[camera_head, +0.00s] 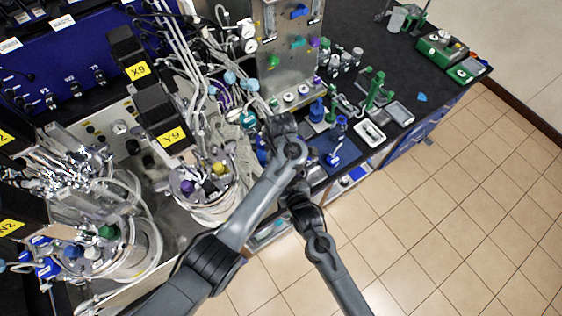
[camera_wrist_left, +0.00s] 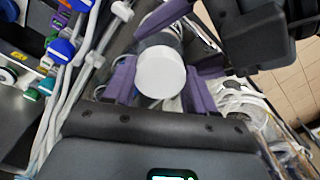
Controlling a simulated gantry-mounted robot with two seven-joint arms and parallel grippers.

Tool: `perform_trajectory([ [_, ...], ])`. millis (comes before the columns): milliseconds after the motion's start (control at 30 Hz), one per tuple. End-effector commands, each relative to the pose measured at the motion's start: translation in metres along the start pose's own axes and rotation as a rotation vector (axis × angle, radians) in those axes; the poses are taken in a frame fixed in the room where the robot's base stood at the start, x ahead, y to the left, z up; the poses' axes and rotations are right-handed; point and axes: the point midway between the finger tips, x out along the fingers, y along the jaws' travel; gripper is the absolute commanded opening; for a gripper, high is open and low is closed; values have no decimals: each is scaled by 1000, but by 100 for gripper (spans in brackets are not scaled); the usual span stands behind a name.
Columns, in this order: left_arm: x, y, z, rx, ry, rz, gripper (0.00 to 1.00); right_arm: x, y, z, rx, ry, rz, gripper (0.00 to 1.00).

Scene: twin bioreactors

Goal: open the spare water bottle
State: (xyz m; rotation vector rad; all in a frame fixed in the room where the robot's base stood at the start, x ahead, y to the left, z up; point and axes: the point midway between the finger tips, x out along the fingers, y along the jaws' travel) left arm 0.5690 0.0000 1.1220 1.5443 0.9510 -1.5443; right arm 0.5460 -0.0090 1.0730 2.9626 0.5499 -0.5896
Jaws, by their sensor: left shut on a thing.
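My left gripper (camera_wrist_left: 160,86) has its purple fingers on both sides of a round, white-ended bottle (camera_wrist_left: 160,70) and is shut on it. The white round end faces the left wrist camera, with a greyish body behind it.
Tubes and cables crowd the bioreactor vessel (camera_head: 200,185) left of my arms. A blue mat (camera_head: 325,150), a white tray (camera_head: 369,133) and a green stand (camera_head: 377,90) are on the dark bench to the right. Open tiled floor (camera_head: 440,220) lies in front.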

Motion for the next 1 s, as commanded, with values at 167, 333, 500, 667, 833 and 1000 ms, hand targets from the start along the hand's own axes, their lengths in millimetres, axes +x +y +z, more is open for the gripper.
perform_trajectory([
  [167, -1, 1, 1, -424, 0, 0, 19, 0, 0, 0, 0, 0, 0, 0],
  [333, 0, 0, 0, -546, 1, 0, 19, 0, 0, 0, 0, 1, 0, 0],
  [500, 0, 0, 0, -544, 0, 0, 19, 0, 0, 0, 0, 0, 0, 0],
  [667, 0, 0, 0, -542, 0, 0, 71, 0, 0, 0, 0, 0, 0, 0],
  [833, 0, 0, 0, -541, 0, 0, 81, 0, 0, 0, 0, 0, 0, 0],
  [1000, -1, 0, 0, -541, 0, 0, 81, 0, 0, 0, 0, 1, 0, 0],
])
